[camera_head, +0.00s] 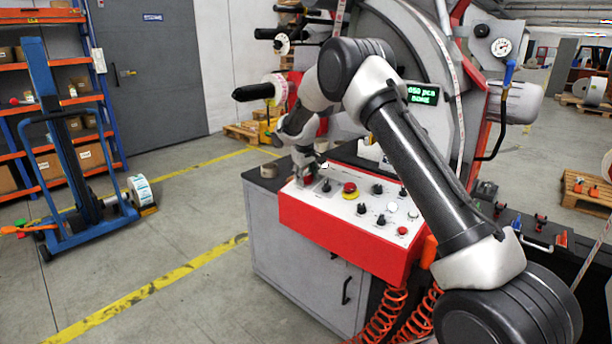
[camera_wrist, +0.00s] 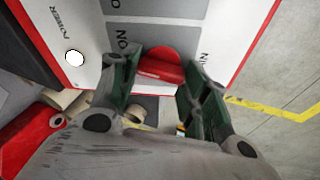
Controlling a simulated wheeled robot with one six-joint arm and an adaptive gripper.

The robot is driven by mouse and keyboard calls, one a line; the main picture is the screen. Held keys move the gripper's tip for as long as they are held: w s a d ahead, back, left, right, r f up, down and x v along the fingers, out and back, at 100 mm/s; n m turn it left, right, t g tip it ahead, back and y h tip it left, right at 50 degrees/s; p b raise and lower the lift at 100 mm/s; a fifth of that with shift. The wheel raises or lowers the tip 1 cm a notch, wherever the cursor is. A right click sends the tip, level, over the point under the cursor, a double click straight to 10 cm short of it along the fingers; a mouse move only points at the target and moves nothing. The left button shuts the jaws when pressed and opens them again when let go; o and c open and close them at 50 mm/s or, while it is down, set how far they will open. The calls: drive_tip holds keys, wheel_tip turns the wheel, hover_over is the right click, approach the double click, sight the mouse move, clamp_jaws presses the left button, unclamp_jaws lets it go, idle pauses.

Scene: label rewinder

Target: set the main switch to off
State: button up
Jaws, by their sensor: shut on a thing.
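The main switch (camera_wrist: 160,68) is a red rotary knob on the grey and white face of the control panel (camera_wrist: 225,12). In the wrist view it sits between the two green-padded fingers of my gripper (camera_wrist: 158,74), which is shut on it. Parts of "ON" markings show on both sides of the knob; its exact setting is hard to read. In the head view my gripper (camera_head: 309,172) reaches down to the left end of the red-edged control panel (camera_head: 325,202), and my fingers mostly hide the switch there.
A red emergency stop button (camera_head: 349,189) on yellow and several black knobs stand right of my gripper. A white lamp (camera_wrist: 75,58) sits beside "POWER". Floor at left is clear up to a blue lifter (camera_head: 50,120).

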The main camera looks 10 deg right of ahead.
drive_tip(key=n+y, duration=0.1)
drive_tip(key=n, duration=0.3)
drive_tip(key=shift+g, duration=0.3)
drive_tip(key=n+g, duration=0.1)
drive_tip(key=n, duration=0.3)
drive_tip(key=shift+n+y, duration=0.3)
drive_tip(key=o, duration=1)
drive_tip(key=shift+r, duration=0.1)
